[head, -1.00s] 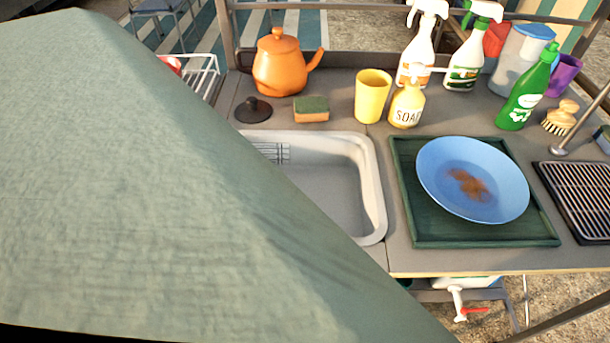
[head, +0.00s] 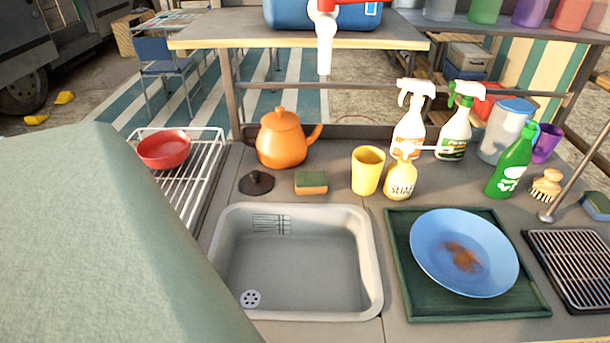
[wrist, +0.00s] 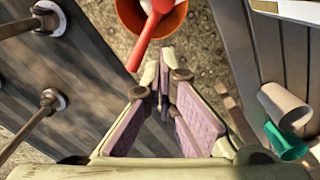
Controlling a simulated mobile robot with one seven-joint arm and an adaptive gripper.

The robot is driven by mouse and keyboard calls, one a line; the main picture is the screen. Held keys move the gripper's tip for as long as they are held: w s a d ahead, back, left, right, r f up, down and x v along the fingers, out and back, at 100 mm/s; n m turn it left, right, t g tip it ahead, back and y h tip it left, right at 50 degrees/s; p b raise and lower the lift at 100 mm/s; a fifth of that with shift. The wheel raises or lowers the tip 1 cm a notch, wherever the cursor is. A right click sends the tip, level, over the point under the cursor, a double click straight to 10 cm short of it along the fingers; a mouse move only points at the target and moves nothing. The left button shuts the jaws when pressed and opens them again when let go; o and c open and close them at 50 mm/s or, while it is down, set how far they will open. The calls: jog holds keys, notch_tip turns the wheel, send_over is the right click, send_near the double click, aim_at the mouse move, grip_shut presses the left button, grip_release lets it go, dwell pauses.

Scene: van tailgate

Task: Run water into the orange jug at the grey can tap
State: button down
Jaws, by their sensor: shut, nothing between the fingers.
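In the wrist view an orange open-topped vessel (wrist: 183,18), seen from above and cut by the top edge, stands on gravelly ground; it looks like the jug. A red lever (wrist: 146,45) with a bit of white tap (wrist: 158,6) overlaps it from above. The grey can itself is not clearly visible. My gripper (wrist: 162,75) is shut and empty, its tips just below the lever in the picture and seemingly apart from it. The head view does not show my gripper. There, a blue can (head: 290,14) on a raised shelf has a white tap (head: 325,45) with a red lever.
The counter holds an orange teapot (head: 281,141), a sink (head: 372,285), a yellow cup (head: 367,170), bottles and a blue plate (head: 465,235). My arm hides the head view's lower left.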

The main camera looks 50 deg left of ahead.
jog(key=s+p, duration=0.1)
jog(key=s, duration=0.5)
jog(key=shift+s+f, duration=0.1)
jog(key=shift+f, duration=0.1)
